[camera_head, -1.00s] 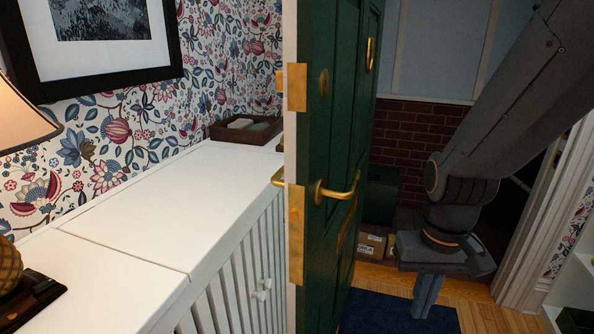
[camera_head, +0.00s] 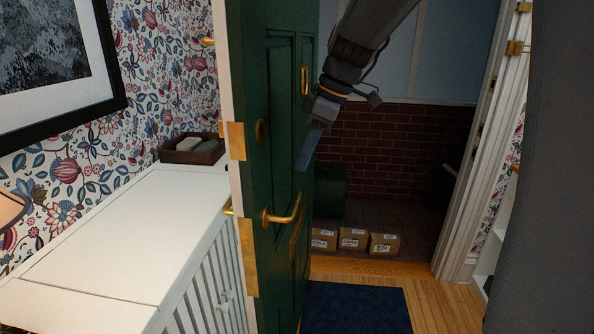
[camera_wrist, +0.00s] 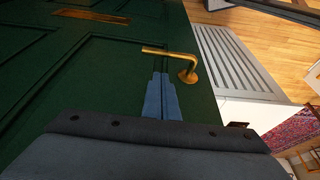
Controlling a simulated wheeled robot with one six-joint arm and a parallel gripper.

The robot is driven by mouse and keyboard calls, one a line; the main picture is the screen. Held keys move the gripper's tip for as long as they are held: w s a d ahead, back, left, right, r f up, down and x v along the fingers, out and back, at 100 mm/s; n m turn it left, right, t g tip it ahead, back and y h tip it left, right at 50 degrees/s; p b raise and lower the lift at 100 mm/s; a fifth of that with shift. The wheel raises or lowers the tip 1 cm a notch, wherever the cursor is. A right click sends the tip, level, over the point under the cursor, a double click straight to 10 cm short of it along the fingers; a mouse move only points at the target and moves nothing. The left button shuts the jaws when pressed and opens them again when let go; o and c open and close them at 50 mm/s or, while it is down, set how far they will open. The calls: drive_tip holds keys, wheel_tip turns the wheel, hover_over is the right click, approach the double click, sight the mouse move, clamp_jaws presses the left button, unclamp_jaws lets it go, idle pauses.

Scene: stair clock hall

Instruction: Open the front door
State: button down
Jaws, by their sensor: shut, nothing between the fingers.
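The green front door (camera_head: 273,110) stands swung wide open, its edge with brass plates facing me, close beside the white cabinet. Its brass lever handle (camera_head: 284,211) is on the face turned to the right. My gripper (camera_head: 308,152) is shut and empty, in front of the door's face, above the handle in the head view. In the wrist view the shut fingers (camera_wrist: 161,92) point toward the door, just under the brass lever (camera_wrist: 168,52). I cannot tell whether they touch the door.
The white slatted cabinet (camera_head: 120,235) stands left of the door, with a brown tray (camera_head: 192,149) on top. The doorway beyond is open. Several cardboard boxes (camera_head: 384,244) sit past the threshold by a brick wall (camera_head: 400,150). A blue mat (camera_head: 355,308) lies on the floor.

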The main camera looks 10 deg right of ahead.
drive_tip(key=p+x, duration=0.2)
drive_tip(key=x, duration=0.7)
drive_tip(key=shift+f, duration=0.15)
drive_tip(key=shift+d, duration=0.1)
